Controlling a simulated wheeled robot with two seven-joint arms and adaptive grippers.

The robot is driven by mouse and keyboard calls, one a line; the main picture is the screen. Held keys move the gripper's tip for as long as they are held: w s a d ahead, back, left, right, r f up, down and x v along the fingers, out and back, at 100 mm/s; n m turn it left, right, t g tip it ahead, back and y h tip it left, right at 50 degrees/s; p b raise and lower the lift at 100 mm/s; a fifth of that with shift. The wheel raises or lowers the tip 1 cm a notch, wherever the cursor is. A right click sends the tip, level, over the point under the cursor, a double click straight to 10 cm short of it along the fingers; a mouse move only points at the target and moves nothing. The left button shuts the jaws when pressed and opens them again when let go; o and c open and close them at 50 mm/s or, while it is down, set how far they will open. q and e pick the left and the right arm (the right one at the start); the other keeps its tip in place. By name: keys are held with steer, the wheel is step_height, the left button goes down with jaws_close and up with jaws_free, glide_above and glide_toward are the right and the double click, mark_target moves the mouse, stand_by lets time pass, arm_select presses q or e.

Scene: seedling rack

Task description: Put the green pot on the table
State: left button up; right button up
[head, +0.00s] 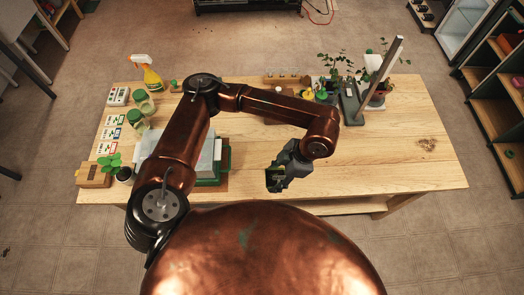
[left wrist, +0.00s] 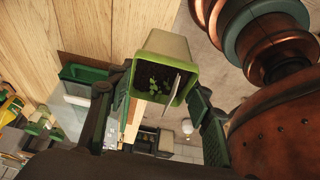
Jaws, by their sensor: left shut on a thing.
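The green pot (left wrist: 170,48) is a light green square pot with a brighter green rim, dark soil, small seedlings and a white label. My left gripper (head: 278,176) is shut on it; in the left wrist view a finger (left wrist: 208,125) lies on either side of it. In the head view only a small part of the pot (head: 275,172) shows, at the fingertips. The pot is over the front middle of the wooden table (head: 380,178). I cannot tell whether its base touches the wood. My right gripper is not in view.
A green tray with a clear cover (head: 215,165) stands left of the gripper. Spray bottle (head: 150,77), jars (head: 140,103), seed packets (head: 107,148) and a potted plant (head: 125,174) fill the left end. Plants and a dark upright stand (head: 385,60) are at the back. The table's right front is clear.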

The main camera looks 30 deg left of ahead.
arm_select(q)
steer(key=shift+w+a+f, duration=0.8)
steer(key=shift+a+f, duration=0.9)
steer(key=shift+f, duration=0.25)
steer(key=shift+w+a+f, duration=0.8)
steer(key=shift+a+f, duration=0.9)
steer(key=shift+f, duration=0.3)
steer(key=shift+w+a+f, duration=0.8)
steer(key=shift+a+f, duration=0.9)
steer(key=shift+f, duration=0.25)
steer(key=shift+f, duration=0.1)
steer(key=o, duration=1.2)
steer(key=shift+o, duration=0.2)
steer(key=v, duration=1.2)
